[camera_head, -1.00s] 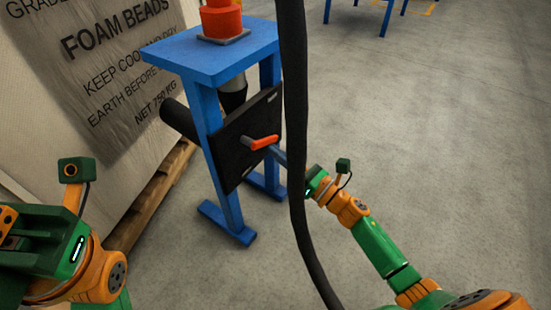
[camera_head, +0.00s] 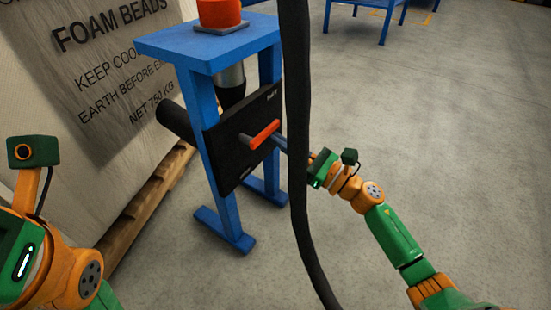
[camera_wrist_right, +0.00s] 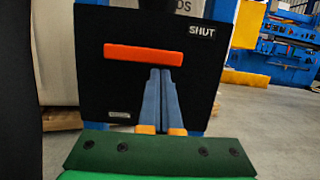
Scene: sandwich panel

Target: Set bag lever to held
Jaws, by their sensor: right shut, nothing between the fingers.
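The bag lever is an orange bar (camera_head: 264,135) on a black panel (camera_head: 228,160) fixed to a blue stand. In the right wrist view the lever (camera_wrist_right: 142,54) lies nearly level, its right end slightly lower. The word SHUT (camera_wrist_right: 201,30) is printed at the panel's upper right. My right gripper (camera_head: 284,143) is shut and empty in front of the panel. In the right wrist view its fingertips (camera_wrist_right: 160,71) are just under the lever's right part, close to or touching it. My left arm is at the left edge, its fingers outside the picture.
A dark hanging hose (camera_head: 298,150) crosses in front of my right wrist. The blue stand (camera_head: 217,60) holds an orange piece (camera_head: 219,14) on top. A large foam beads bag (camera_head: 120,80) stands on a wooden pallet (camera_head: 150,200) at left.

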